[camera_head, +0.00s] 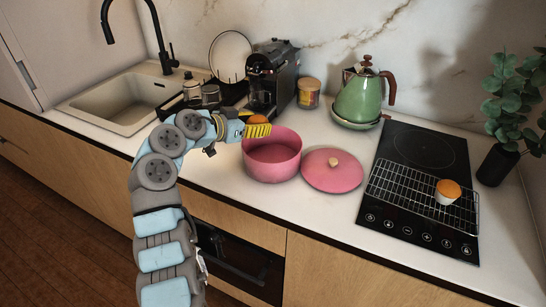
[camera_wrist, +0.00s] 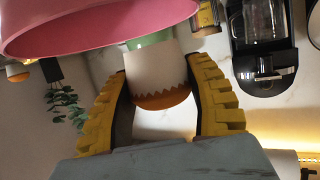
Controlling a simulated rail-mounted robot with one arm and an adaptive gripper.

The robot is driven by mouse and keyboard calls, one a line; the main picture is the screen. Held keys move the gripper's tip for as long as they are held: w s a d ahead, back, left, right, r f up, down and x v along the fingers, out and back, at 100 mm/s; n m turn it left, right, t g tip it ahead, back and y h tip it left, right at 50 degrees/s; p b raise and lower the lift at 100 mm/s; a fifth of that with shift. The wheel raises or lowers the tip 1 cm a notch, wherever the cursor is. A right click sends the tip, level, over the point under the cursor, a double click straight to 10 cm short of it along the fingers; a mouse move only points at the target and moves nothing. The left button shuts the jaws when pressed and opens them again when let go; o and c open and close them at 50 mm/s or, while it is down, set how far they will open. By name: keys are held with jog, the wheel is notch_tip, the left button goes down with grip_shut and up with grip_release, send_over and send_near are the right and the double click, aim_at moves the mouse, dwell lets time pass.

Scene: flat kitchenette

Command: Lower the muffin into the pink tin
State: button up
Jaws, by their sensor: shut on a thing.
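My gripper (camera_head: 257,130) has yellow ridged fingers and is shut on a muffin (camera_head: 257,119) with an orange top. In the wrist view the muffin (camera_wrist: 157,75), with its white wrapper, sits between both fingers (camera_wrist: 165,95). The pink tin (camera_head: 271,162) stands open on the counter, and its wall fills the upper left of the wrist view (camera_wrist: 80,30). In the head view the muffin and fingers appear at the tin's back left rim, higher than the rim; I cannot tell how far over the opening they are. The fingers hide part of that rim.
The tin's pink lid (camera_head: 328,178) lies just right of it. A second muffin (camera_head: 447,198) is on a wire rack (camera_head: 400,198) over the black hob (camera_head: 415,150). A coffee machine (camera_head: 272,80), a jar (camera_head: 308,93) and a green kettle (camera_head: 360,100) stand behind.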

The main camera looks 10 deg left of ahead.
jog(key=shift+f+b, duration=0.9)
jog(key=shift+f, duration=1.2)
jog(key=o, duration=1.2)
